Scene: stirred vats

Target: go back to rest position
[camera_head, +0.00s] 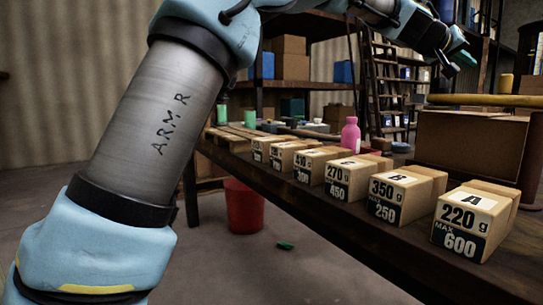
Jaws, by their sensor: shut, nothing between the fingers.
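My gripper (456,59) is at the top right, at the end of my blue and grey arm, which crosses the left and top of the view. Its small teal fingers are shut with nothing between them. It is raised in the air above the level of the boxes on the table (335,228). It looks apart from the shelves behind it.
A row of several labelled cardboard boxes (474,219) runs along the table's near edge. A pink bottle (350,135) stands behind them. A large brown box (470,147) is at right. A red bucket (244,207) and a small green object (285,245) are on the floor. A ladder (385,85) leans behind.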

